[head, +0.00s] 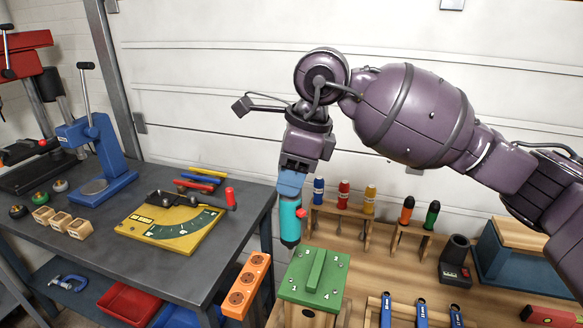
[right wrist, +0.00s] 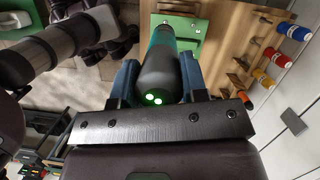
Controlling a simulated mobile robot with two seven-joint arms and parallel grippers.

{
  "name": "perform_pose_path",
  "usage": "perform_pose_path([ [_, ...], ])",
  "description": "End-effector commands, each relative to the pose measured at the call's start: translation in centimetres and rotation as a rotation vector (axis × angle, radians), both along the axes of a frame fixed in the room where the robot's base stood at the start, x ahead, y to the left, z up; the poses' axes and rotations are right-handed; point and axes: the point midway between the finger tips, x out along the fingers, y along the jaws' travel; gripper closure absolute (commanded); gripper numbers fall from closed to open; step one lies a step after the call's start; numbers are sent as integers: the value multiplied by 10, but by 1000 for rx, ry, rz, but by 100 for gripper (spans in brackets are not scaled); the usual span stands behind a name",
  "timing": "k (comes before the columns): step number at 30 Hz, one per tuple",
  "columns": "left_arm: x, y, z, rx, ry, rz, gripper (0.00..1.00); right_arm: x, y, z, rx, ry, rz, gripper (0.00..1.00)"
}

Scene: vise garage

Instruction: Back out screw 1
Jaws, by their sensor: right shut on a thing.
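My right gripper (head: 291,184) points down and is shut on a teal powered screwdriver (head: 290,218) with a dark end and a red button. In the right wrist view, the screwdriver (right wrist: 158,72) sits between the two blue fingers, with two lit green dots on its near end. The screwdriver's lower end is over the back left part of the green block (head: 333,283), seemingly above it; its bit cannot be made out. The block has a raised middle bar and corners marked with numbers. My left gripper is not in view.
Left of the block is an orange holder (head: 244,287) with round sockets. Blue-handled wrenches (head: 420,313) lie at the front right. A grey bench (head: 115,262) fills the left.

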Motion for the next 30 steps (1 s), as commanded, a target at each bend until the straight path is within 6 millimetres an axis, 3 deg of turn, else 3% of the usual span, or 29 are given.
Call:
perform_pose_path([
  [18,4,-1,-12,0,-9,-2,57,0,1,-46,2,0,1,85],
  [30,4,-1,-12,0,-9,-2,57,0,0,-50,2,-1,0,85],
])
